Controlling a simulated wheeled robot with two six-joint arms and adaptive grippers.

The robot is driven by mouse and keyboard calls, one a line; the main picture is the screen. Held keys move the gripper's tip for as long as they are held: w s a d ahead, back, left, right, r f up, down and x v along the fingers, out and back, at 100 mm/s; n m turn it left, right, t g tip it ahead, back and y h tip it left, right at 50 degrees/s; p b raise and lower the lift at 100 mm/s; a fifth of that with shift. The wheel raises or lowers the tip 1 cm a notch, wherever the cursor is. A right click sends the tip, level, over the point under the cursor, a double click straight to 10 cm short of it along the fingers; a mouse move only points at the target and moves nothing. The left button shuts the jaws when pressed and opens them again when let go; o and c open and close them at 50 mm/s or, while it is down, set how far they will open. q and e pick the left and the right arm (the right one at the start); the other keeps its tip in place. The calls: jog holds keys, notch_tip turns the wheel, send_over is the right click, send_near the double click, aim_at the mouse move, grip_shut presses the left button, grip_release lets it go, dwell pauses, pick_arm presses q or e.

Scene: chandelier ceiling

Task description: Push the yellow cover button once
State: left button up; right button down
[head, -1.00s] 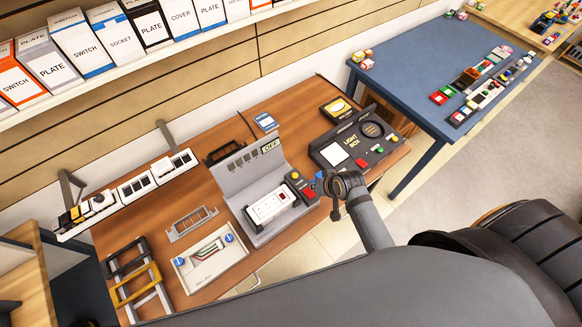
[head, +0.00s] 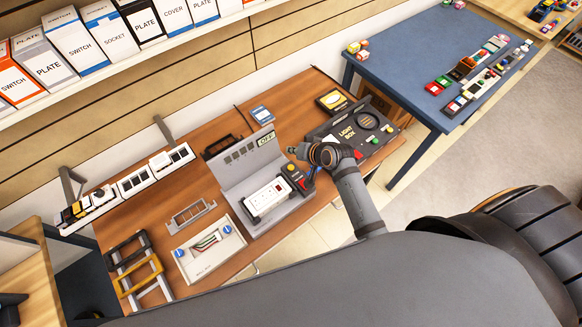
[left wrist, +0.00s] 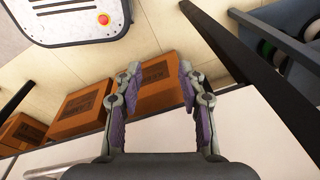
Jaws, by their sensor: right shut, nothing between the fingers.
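A small dark control box (head: 298,182) with a yellow button (head: 291,167) and a red one stands on the wooden table, at the right end of the grey test stand (head: 238,172). My right gripper (head: 294,150) is shut and empty. Its tip points left and appears just above the yellow button in the head view; I see no contact. The gap in depth is hard to tell. My left gripper (left wrist: 160,88) is open and empty in the left wrist view, away from the test stand.
The black light box (head: 350,133) with coloured buttons lies behind my right wrist. A white socket strip (head: 267,197) sits on the stand. A wall box (head: 208,249) and frames (head: 137,270) are at the left. Cardboard boxes (left wrist: 85,105) lie below my left gripper.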

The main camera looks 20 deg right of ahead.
jog(key=b, duration=0.6)
send_over(293, 169)
notch_tip(293, 169, down, 7)
jog(key=shift+f, duration=0.55)
jog(key=shift+f, duration=0.2)
dwell(0.4)
jog(key=shift+f, duration=0.25)
jog(key=shift+f, duration=0.5)
dwell(0.6)
jog(key=shift+r, duration=0.1)
jog(key=shift+r+p, duration=0.8)
jog(key=shift+r, duration=0.05)
